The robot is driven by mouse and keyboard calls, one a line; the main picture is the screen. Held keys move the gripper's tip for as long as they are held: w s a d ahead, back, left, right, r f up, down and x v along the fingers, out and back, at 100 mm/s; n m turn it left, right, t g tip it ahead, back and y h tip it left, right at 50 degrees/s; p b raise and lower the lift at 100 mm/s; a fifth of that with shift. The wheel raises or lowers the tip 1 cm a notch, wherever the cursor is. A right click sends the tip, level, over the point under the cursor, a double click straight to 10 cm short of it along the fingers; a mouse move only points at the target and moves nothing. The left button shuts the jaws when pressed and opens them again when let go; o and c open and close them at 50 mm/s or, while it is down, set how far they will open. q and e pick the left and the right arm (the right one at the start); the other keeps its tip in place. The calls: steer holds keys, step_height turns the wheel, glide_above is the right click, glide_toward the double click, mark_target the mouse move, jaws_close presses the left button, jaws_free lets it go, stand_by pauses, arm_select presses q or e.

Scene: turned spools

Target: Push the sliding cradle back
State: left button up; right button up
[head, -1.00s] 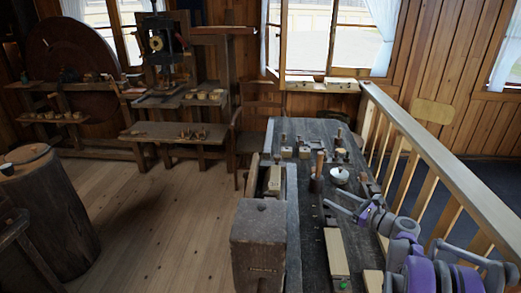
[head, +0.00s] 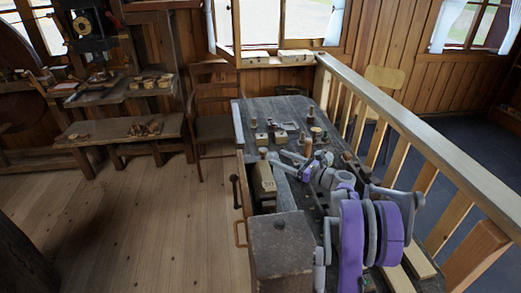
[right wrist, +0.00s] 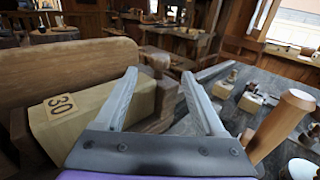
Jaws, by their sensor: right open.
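A pale wooden block marked 30 (head: 264,184) sits at the left edge of the workbench; it also shows at the left in the right wrist view (right wrist: 95,105). Whether it is the sliding cradle I cannot tell. My right gripper (head: 279,157) is open at the bench's left side, just behind and right of this block. In the right wrist view its two fingers (right wrist: 160,73) are spread, with a dark rounded wooden knob (right wrist: 158,62) showing beyond and between the tips. I see nothing held, and contact is unclear. My left gripper is not in view.
A large dark wooden block (head: 281,245) stands at the bench's near left. An upright wooden handle (head: 308,147) is close right of my gripper (right wrist: 283,125). Small blocks stand farther back on the bench (head: 240,125). A railing (head: 400,120) runs along the right; floor is open at left.

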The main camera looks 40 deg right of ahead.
mark_target(263, 149)
steer(key=p+x, duration=0.1)
steer(key=x, duration=0.7)
steer(key=shift+w+a+f, duration=0.1)
steer(key=shift+w, duration=0.15)
jaws_close()
stand_by(1.1)
